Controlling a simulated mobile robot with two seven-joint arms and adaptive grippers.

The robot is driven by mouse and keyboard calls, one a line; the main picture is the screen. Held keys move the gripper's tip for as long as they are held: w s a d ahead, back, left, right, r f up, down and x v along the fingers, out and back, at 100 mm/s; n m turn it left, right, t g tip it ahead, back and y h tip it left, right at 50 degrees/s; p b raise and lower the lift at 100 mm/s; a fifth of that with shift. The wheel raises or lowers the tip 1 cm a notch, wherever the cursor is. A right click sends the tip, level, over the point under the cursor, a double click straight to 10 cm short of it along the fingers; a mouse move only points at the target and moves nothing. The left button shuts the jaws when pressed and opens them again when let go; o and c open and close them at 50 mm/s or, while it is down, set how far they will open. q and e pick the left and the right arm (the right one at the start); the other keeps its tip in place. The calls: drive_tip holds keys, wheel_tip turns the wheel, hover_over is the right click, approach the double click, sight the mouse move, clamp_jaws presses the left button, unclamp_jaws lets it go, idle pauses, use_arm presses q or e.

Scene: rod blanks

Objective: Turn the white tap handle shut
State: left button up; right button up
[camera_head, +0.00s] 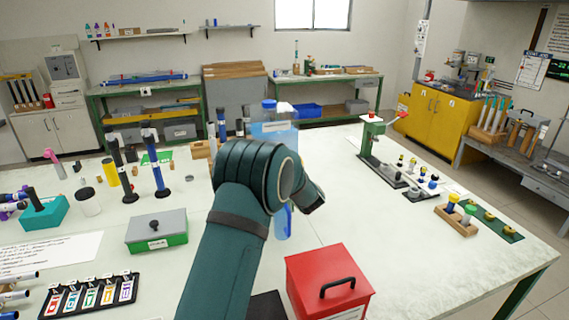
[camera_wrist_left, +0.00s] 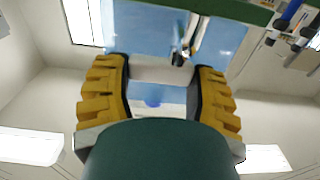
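A blue translucent tank (camera_head: 268,135) with a blue cap stands on the table behind my teal arm, which covers much of it in the head view. Its blue translucent wall (camera_wrist_left: 150,30) fills the upper part of the left wrist view. My left gripper (camera_wrist_left: 162,88) has its two yellow fingers wide apart, close to the tank. A pale bar (camera_wrist_left: 160,72) lies across the gap between them; I cannot tell whether it is the white tap handle or whether the fingers touch it. The fingers are hidden in the head view. My right gripper is in neither view.
A red box with a black handle (camera_head: 330,283) stands close to the right of my arm. A grey and green box (camera_head: 157,231) and upright dark rods stand to the left. A green press (camera_head: 372,145) is at the right. The table's right front is clear.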

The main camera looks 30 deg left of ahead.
use_arm(q)
drive_tip(key=o, duration=0.5)
drive_tip(key=v, duration=1.2)
